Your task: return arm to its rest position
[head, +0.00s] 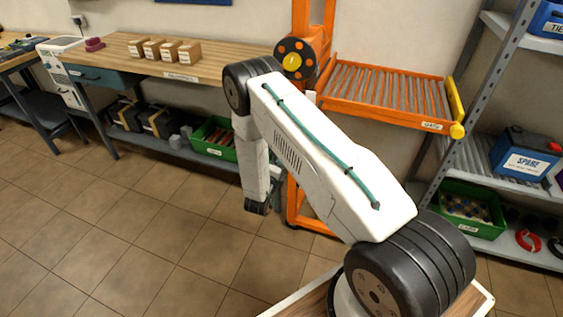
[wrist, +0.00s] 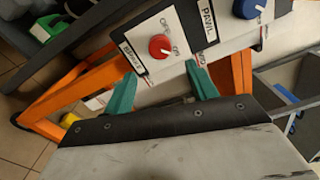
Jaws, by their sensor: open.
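My arm (head: 325,160) rises from the lower right in the head view, bends at a dark joint at upper left and hangs down from there. Its fingers cannot be made out in that view. In the wrist view my gripper (wrist: 160,68) shows two teal fingers spread apart with nothing between them. Beyond the fingertips is a pale panel with a red knob (wrist: 160,46) and a blue knob (wrist: 248,7), each with a label. I cannot tell whether the fingers touch the panel.
An orange stand with a roller tray (head: 385,95) is behind my arm. A wooden bench (head: 215,62) with several small boxes is at left. A metal shelf (head: 470,150) at right holds a blue battery (head: 524,152) and a green crate (head: 466,212). The tiled floor at lower left is clear.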

